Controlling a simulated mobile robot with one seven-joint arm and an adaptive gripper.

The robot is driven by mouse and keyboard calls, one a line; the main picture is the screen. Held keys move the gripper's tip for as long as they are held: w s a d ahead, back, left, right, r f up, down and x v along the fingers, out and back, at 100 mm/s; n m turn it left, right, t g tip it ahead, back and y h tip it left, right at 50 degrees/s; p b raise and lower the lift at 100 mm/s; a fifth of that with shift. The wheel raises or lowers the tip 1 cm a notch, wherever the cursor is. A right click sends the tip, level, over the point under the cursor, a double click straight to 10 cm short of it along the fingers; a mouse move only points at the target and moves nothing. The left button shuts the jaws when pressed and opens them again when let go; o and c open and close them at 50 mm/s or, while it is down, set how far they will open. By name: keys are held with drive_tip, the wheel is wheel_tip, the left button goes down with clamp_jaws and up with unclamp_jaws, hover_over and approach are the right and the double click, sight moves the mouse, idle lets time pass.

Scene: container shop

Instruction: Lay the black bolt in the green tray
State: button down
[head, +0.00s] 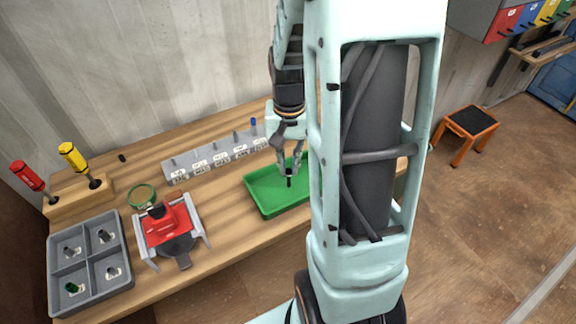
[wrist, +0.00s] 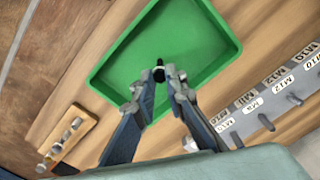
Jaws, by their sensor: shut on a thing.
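The green tray (head: 262,195) lies on the wooden bench, partly hidden behind my arm in the head view. In the wrist view the tray (wrist: 190,25) fills the upper middle and looks empty inside. My gripper (head: 289,170) points down over the tray and is shut on the black bolt (head: 289,181). In the wrist view the bolt (wrist: 159,73) is pinched between the fingertips (wrist: 160,80), inside the tray's outline. I cannot tell whether the bolt touches the tray floor.
A grey labelled rack with pegs (head: 215,158) stands behind the tray. A red vise (head: 165,225), a grey compartment bin (head: 90,262) with small parts and a screwdriver block (head: 80,200) are to the left. A wooden holder with pieces (wrist: 68,135) shows in the wrist view.

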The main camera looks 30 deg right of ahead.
sight(289, 170)
drive_tip(key=shift+f, duration=0.15)
drive_tip(key=c, duration=2)
unclamp_jaws()
drive_tip(key=shift+o, duration=0.2)
wheel_tip(289, 170, up, 12)
drive_tip(key=shift+r, duration=0.2)
